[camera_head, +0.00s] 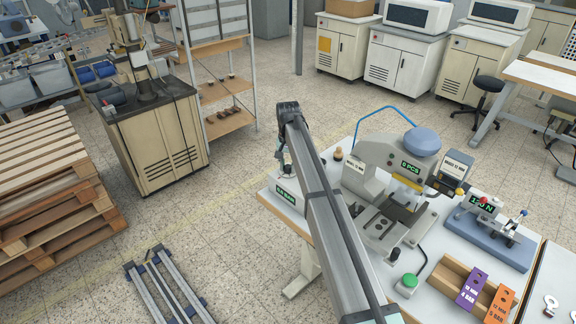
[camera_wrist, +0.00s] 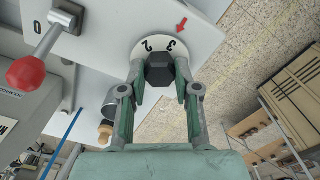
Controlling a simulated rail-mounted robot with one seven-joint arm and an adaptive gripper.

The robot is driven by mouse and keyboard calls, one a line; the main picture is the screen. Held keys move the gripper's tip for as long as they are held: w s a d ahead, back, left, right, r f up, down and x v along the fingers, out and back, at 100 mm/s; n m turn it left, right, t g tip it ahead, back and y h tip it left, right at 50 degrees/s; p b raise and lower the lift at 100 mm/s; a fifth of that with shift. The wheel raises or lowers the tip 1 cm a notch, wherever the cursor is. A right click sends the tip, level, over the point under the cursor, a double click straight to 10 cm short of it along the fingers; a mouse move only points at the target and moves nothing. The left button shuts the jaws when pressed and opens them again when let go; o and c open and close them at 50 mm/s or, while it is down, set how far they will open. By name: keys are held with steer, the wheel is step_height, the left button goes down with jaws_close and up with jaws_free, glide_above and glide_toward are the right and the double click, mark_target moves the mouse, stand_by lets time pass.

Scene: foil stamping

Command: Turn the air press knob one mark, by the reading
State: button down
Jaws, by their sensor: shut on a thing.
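In the wrist view the black faceted knob (camera_wrist: 159,70) sits on a round white dial (camera_wrist: 136,45) showing 2 and 3. A red arrow (camera_wrist: 182,24) on the pale panel points at the dial edge beside the 3. My gripper (camera_wrist: 160,78) is shut on the knob, one green finger on each side. In the head view my gripper (camera_head: 283,158) is small and partly hidden by my arm; the knob is not discernible there. A green-lit bar readout (camera_head: 286,196) is on the bench's left side; its number is too small to read surely.
A red-ball lever (camera_wrist: 26,73) stands left of the dial. The bench holds the press (camera_head: 365,160) with a blue cap, a blue-based force gauge (camera_head: 488,238), a green button (camera_head: 409,281) and a wooden tray (camera_head: 450,271) with purple and orange blocks.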

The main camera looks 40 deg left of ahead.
mark_target(288, 166)
steer(key=c, duration=0.8)
jaws_free()
step_height(288, 166, up, 12)
